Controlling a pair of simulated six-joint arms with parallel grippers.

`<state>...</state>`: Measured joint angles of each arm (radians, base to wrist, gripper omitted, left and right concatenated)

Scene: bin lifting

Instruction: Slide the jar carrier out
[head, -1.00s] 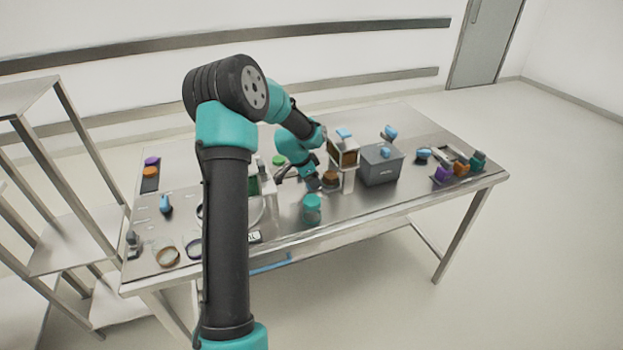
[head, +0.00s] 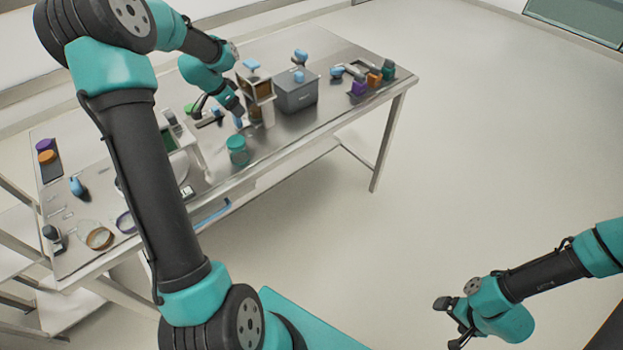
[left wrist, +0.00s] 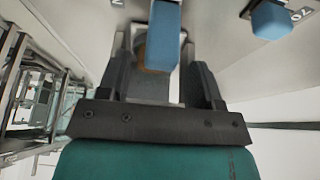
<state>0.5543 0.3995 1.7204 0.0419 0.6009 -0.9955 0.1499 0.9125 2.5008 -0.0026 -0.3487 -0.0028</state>
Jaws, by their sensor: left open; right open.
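Purple, orange and teal lidded jars (head: 374,80) stand close together at the table's right end, beside a grey frame; I cannot tell for sure that this is the jar carrier. My left gripper (head: 217,112) is open over the middle of the table, left of a brown stand with a blue top (head: 257,88). In the left wrist view, a blue block (left wrist: 164,38) shows between the open fingers, with a brownish round shape partly hidden behind it. I cannot tell contact. My right gripper (head: 452,322) is open and empty over the floor, away from the table.
A grey box (head: 296,95) with blue parts stands right of the brown stand. A teal-lidded jar (head: 237,152) is near the front edge. Rings, a blue bottle (head: 77,186) and small items lie at the left end. The floor in front is clear.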

